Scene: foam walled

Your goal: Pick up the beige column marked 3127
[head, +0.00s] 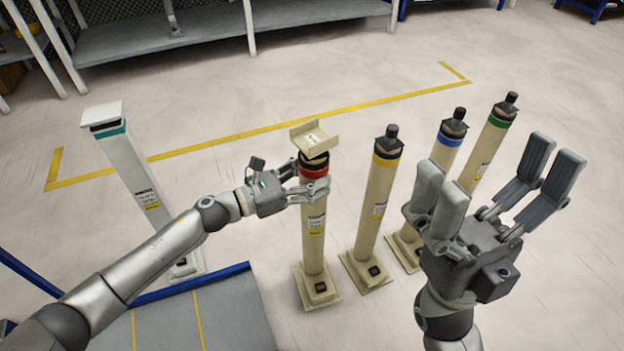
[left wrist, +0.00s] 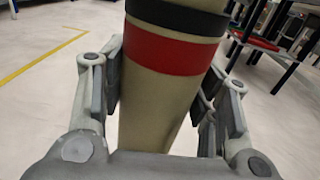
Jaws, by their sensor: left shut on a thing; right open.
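Several columns stand on the pale floor, and their label numbers are too small to read, so I cannot tell which is 3127. A beige column with a red band (head: 313,240) has a tray-like top and a square base. My left gripper (head: 309,187) is shut around its upper part, just at and below the red band. In the left wrist view this column (left wrist: 158,105) stands between the two fingers, upright with a slight tilt. I cannot tell whether its base touches the floor. My right gripper (head: 490,178) is open and empty, in front of the columns at the right.
Beige columns with yellow (head: 377,205), blue (head: 446,148) and green (head: 482,155) bands stand to the right, close together. A white column with a teal band (head: 130,170) stands left. A blue-edged grey platform (head: 235,310) lies front left. Shelving (head: 220,38) is at the back.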

